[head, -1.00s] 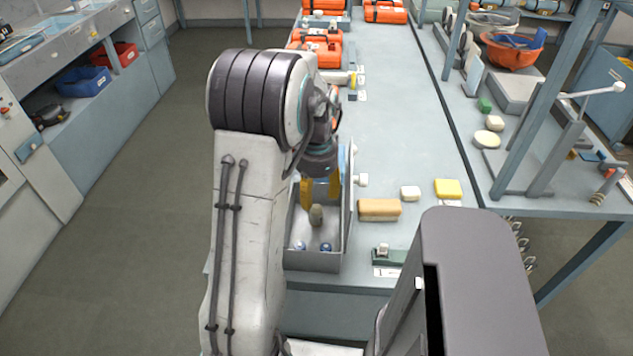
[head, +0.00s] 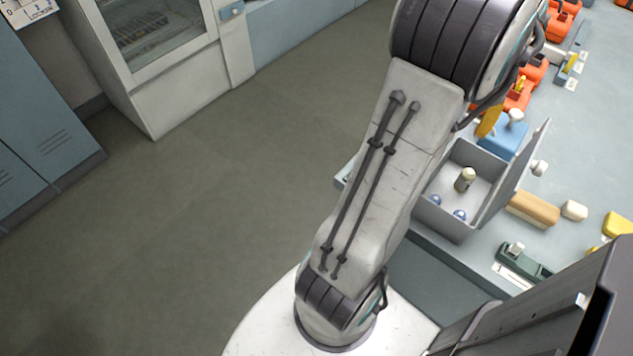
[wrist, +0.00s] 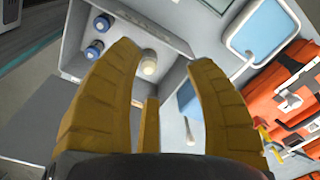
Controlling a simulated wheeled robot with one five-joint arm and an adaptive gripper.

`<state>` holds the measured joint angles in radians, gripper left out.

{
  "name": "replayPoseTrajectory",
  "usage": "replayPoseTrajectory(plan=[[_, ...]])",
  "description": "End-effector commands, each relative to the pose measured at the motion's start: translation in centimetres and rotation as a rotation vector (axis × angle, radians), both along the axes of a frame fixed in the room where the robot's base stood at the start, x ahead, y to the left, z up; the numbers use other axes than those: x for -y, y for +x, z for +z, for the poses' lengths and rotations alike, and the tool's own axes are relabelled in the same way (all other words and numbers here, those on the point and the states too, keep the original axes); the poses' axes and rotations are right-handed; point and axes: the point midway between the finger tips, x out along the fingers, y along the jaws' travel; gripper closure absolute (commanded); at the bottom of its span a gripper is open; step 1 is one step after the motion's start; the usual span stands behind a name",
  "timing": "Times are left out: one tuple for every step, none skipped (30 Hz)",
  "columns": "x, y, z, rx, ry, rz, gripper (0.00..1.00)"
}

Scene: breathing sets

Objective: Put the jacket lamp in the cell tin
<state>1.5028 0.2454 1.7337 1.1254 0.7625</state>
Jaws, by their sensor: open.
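The grey cell tin (head: 455,229) stands open on the bench, its lid raised on the right side. Inside, a small cylinder with a pale cream top (head: 465,179), which may be the jacket lamp, stands upright near the middle. Two blue-topped cells (head: 459,214) are at the near end. My gripper (wrist: 163,55) is open and empty; its yellow fingers are spread, with the cream-topped cylinder (wrist: 148,66) showing beyond and between them in the wrist view. In the head view one yellow finger (head: 489,121) shows past the tin's far end; my arm hides the rest.
A blue block with a white knob (head: 503,138) is behind the tin. A tan block (head: 533,209), a white block (head: 574,210) and a dark green holder (head: 522,261) are to its right. Orange cases (wrist: 287,103) are at the wrist view's right. Floor is clear at left.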

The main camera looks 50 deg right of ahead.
Motion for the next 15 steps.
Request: replayPoseTrajectory(plan=[[-1.2,2.6,0.6,0.000,-0.013,0.102,0.51],[-2.0,4.1,0.9,0.000,-0.021,0.164,0.51],[-3.2,6.0,1.2,0.001,-0.031,0.252,0.51],[-4.2,7.4,1.4,0.001,-0.040,0.320,0.51],[-5.3,8.7,1.6,0.002,-0.047,0.390,0.51],[-6.8,10.3,1.9,0.003,-0.058,0.480,0.51],[-8.0,11.4,2.1,0.005,-0.066,0.548,0.51],[-9.2,12.4,2.3,0.007,-0.077,0.615,0.51],[-10.8,13.7,2.5,0.009,-0.088,0.705,0.51],[-12.1,14.6,2.6,0.010,-0.096,0.775,0.51],[-13.4,15.3,2.7,0.011,-0.104,0.842,0.51],[-15.2,16.2,2.8,0.015,-0.116,0.932,0.51],[-16.5,16.8,2.8,0.018,-0.126,0.999,0.51],[-17.9,17.3,2.9,0.021,-0.135,1.067,0.51],[-19.7,17.8,2.9,0.025,-0.147,1.156,0.51]])
